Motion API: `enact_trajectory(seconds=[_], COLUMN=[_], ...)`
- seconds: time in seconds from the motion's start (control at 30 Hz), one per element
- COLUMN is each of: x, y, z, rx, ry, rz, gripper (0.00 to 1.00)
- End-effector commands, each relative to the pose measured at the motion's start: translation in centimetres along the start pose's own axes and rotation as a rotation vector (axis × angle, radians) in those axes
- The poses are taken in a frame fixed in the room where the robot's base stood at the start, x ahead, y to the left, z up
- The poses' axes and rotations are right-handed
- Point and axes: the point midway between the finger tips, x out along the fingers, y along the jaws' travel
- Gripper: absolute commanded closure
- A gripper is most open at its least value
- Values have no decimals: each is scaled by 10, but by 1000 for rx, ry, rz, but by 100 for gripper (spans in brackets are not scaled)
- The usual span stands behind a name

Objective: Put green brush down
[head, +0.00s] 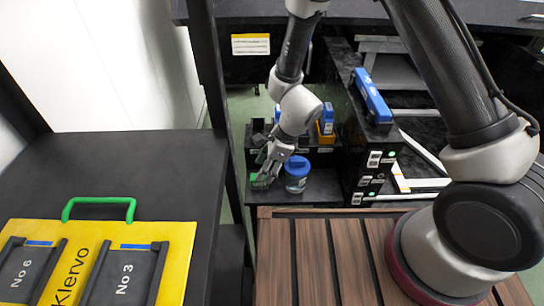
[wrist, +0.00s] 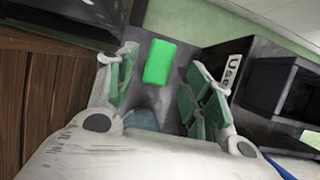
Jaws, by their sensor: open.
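The green brush shows as a bright green block (wrist: 160,62) on a dark grey surface in the wrist view. My gripper (wrist: 165,90) is open, with one green-padded finger on each side of the block and gaps between. In the head view my gripper (head: 264,174) points down over the low dark shelf, beside a blue-lidded bottle. Green shows at its tip there, but I cannot tell brush from finger pads.
The blue-lidded bottle (head: 297,175) stands close to the right of my gripper. Behind are dark compartments with blue and orange items (head: 326,122). A blue object (head: 371,97) lies on the dark cabinet at right. A yellow case (head: 60,262) lies on the left table.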

Motion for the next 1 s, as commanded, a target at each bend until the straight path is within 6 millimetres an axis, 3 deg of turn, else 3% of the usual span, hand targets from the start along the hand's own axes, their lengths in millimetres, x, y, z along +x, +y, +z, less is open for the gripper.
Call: enact_trajectory(seconds=[0.1, 0.3, 0.73, 0.87, 1.0], x=[-29, -60, -81, -125, -199], y=[-1, 0, -3, -13, -20], z=[1, 1, 0, 0, -11], rx=[-3, -2, -31, -163, -407], ry=[-2, -2, -9, -36, -51], rz=[-3, -1, -7, -34, -83], gripper=[49, 49, 49, 49, 49])
